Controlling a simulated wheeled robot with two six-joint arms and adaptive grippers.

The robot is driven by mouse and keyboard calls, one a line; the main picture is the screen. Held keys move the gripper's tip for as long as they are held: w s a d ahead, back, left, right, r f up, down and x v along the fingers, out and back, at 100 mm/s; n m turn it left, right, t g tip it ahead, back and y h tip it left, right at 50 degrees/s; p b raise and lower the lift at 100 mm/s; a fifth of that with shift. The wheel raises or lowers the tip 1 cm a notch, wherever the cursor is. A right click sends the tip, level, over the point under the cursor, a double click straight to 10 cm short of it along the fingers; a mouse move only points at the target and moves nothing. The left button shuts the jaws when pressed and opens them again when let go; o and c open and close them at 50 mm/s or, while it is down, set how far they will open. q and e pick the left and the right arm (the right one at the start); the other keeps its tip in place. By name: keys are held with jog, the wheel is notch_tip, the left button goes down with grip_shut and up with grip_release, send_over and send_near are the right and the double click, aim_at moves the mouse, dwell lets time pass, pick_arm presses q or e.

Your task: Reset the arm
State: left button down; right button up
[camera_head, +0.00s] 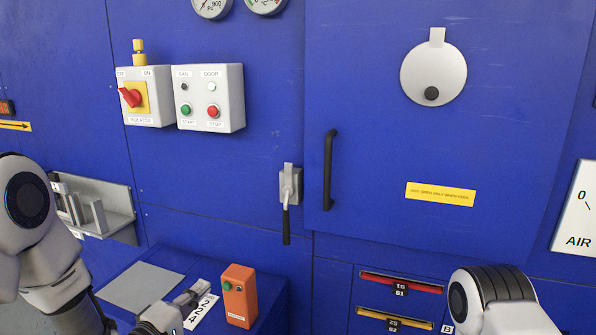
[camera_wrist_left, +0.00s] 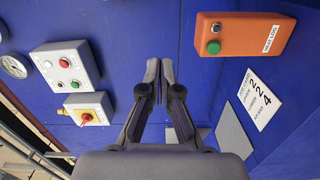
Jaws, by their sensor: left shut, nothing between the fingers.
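My left arm comes in at the lower left of the head view. My left gripper (camera_head: 200,287) is low over the blue ledge, beside the orange box (camera_head: 240,296) and a white number card (camera_head: 201,312). In the left wrist view my left gripper (camera_wrist_left: 160,65) has its two dark fingers together, with nothing between them. The orange box (camera_wrist_left: 240,35), with a green and a black button, is to the right of the fingers there. A rounded part of my right arm shows at the lower right of the head view; its gripper is out of the picture.
A blue cabinet wall fills the view. It carries an isolator switch (camera_head: 146,96), a start/stop box (camera_head: 211,98), a latch lever (camera_head: 288,190) and a door with a black handle (camera_head: 329,170). A grey plate (camera_head: 140,286) lies on the ledge. A grey rack (camera_head: 95,205) is at left.

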pick_arm(q)
jog(key=s+f+g+y, duration=0.1)
jog(key=s+f+g, duration=0.3)
jog(key=f, duration=0.5)
jog(key=s+f+m+g+y, duration=0.1)
jog(key=s+f, duration=0.4)
jog(key=f, duration=0.3)
jog(key=s+f+g+y, duration=0.25)
jog(key=s+f, duration=0.25)
jog(key=f, duration=0.4)
jog(key=s+a+f+m+g, duration=0.1)
jog(key=s+f+m+g, duration=0.1)
jog(key=s, duration=0.4)
jog(key=s+a+f+m+g+y, duration=0.1)
jog(key=s+a+f+m+g, duration=0.1)
jog(key=s, duration=0.5)
jog(key=s+a+f+m+g+y, duration=0.1)
jog(key=s+a+f+m+g, duration=0.1)
jog(key=s+m+g, duration=0.3)
jog(key=shift+s+a+f+m, duration=0.25)
jog(key=shift+s+f+m, duration=0.55)
jog(key=shift+s+m, duration=0.25)
pick_arm(e)
jog(key=shift+r, duration=0.1)
pick_arm(q)
jog(key=shift+w+y, duration=0.1)
jog(key=shift+y, duration=0.15)
pick_arm(e)
jog(key=shift+c, duration=0.3)
